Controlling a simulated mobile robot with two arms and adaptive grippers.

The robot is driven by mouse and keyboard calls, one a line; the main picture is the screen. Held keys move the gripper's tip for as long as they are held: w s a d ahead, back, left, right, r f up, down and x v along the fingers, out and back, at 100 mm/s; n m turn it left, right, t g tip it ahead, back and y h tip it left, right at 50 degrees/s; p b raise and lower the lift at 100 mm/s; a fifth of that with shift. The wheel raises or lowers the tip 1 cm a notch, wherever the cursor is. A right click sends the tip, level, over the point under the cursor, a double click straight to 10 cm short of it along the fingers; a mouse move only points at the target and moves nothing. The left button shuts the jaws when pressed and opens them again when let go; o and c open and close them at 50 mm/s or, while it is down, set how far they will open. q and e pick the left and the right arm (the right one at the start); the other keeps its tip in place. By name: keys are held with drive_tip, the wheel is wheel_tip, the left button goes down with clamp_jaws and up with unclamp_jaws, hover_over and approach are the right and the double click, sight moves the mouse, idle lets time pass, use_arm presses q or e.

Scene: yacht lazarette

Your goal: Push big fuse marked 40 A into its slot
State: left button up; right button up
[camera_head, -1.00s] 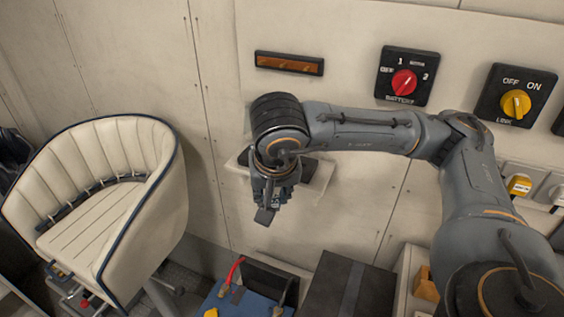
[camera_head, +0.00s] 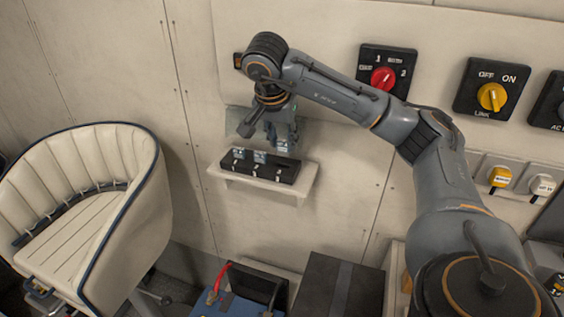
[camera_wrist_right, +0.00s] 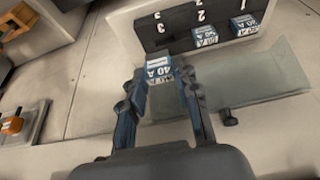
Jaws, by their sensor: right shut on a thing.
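The big fuse (camera_wrist_right: 158,66), blue with a white label reading 40 A, is between the fingers of my right gripper (camera_wrist_right: 160,78). In the head view my right gripper (camera_head: 283,137) points down with the fuse (camera_head: 284,147) over the right end of the black fuse holder (camera_head: 262,170). The holder's slots are numbered 1, 2 and 3. Two other blue fuses sit at numbers 1 (camera_wrist_right: 243,25) and 2 (camera_wrist_right: 204,38). The fuse I hold is near number 3 (camera_wrist_right: 159,27); I cannot tell whether it touches the holder. My left gripper is out of view.
The holder stands on a small cream shelf (camera_head: 225,178) on the wall. A clear cover panel (camera_wrist_right: 262,84) is close by the gripper. A red battery switch (camera_head: 383,78) and yellow switch (camera_head: 492,97) are on the wall at right. A padded seat (camera_head: 85,215) stands at left.

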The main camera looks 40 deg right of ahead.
drive_tip(key=shift+w+d+f+p, duration=0.3)
drive_tip(key=shift+w+f, duration=0.05)
drive_tip(key=shift+f, duration=0.2)
drive_tip(key=shift+w+d+f+p, duration=0.25)
drive_tip(key=shift+w+d+f, duration=0.1)
drive_tip(key=shift+f, duration=0.15)
drive_tip(key=shift+w+d+f, duration=0.25)
drive_tip(key=shift+f, duration=0.25)
drive_tip(key=f, duration=0.2)
drive_tip(key=f+p, duration=0.1)
drive_tip(key=shift+w+d+f, duration=0.15)
drive_tip(key=shift+w+f, duration=0.05)
drive_tip(key=shift+f, duration=0.15)
drive_tip(key=o, duration=0.6)
drive_tip(key=shift+f, duration=0.1)
